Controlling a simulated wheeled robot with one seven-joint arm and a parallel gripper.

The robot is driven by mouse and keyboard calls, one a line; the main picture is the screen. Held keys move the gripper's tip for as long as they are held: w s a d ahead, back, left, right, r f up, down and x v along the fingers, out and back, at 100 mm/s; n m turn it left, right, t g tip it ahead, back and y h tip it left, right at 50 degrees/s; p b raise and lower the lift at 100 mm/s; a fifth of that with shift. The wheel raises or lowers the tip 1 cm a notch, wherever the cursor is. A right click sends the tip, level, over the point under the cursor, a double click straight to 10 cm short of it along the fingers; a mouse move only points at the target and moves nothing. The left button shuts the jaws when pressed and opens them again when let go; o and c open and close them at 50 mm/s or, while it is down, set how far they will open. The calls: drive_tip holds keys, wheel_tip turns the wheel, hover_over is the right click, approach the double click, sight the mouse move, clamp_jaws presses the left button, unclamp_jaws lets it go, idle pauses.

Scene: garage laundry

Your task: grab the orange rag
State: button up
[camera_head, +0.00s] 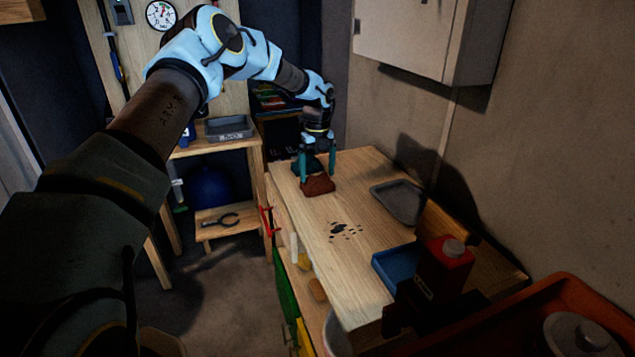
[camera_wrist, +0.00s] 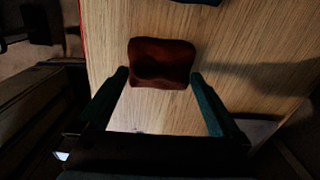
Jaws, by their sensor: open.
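The orange rag (camera_head: 318,186) lies on the wooden bench top (camera_head: 360,222), near its far left end. It looks dark reddish-orange and folded into a rounded square. In the wrist view the rag (camera_wrist: 162,62) lies just beyond the fingertips, between the lines of the two fingers. My gripper (camera_head: 316,176) is above and at the rag, pointing down, with its teal fingers apart. I cannot tell whether a fingertip touches the rag.
Dark spots (camera_head: 345,231) mark the bench top. A grey tray (camera_head: 398,202) lies near the wall. A blue tray (camera_head: 393,267) and a red can (camera_head: 443,268) stand at the near end. A wall cabinet (camera_head: 410,38) hangs above. Red-handled tools hang along the bench's left side.

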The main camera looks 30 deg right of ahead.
drive_tip(key=c, duration=1.1)
